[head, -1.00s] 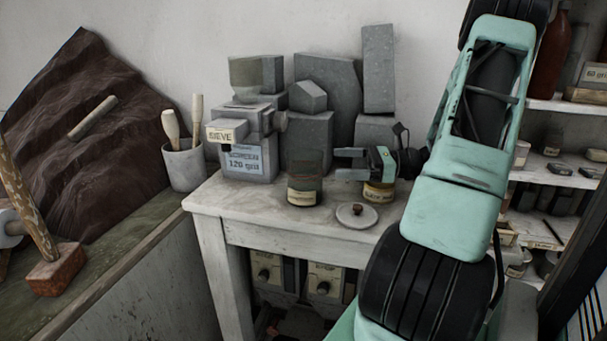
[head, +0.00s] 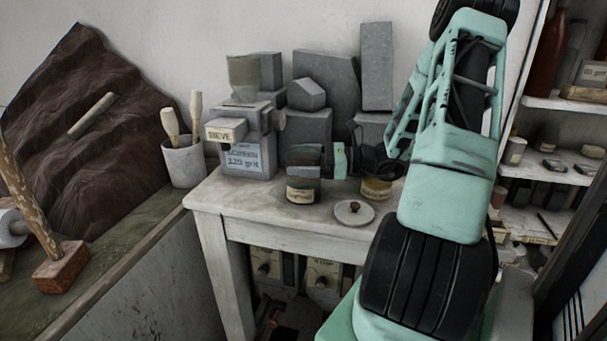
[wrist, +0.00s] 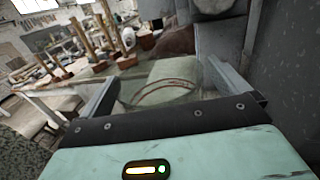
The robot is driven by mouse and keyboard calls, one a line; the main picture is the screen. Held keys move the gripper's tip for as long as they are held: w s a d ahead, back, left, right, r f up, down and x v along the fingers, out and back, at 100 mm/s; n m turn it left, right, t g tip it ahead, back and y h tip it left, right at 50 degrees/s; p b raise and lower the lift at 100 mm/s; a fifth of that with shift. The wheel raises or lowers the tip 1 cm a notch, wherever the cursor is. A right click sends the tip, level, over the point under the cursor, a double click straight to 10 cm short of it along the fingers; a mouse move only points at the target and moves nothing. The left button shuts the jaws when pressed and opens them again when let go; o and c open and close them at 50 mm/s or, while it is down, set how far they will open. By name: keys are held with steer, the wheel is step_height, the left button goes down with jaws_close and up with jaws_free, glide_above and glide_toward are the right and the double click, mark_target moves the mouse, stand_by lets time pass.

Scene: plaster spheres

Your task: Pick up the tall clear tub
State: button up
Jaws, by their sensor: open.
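The tall clear tub (head: 301,194) stands upright on the pale bench, with a cream label low on its front. My gripper (head: 303,158) is open at the tub's upper part, coming from the right. In the wrist view my gripper (wrist: 165,88) has one finger on each side of the tub (wrist: 170,77), whose see-through wall and a curved line show between them. A gap shows by the left finger; I cannot tell whether the right finger touches. The tub's upper part is largely hidden by the fingers in the head view.
A squat labelled jar (head: 376,190) stands to the right, under my wrist. A round lid with a brown knob (head: 354,212) lies in front. The grey sieve box (head: 247,145) and stone blocks (head: 327,80) stand behind. The bench's front left is clear.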

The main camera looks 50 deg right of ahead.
steer(key=c, duration=1.1)
steer(key=shift+r, duration=0.1)
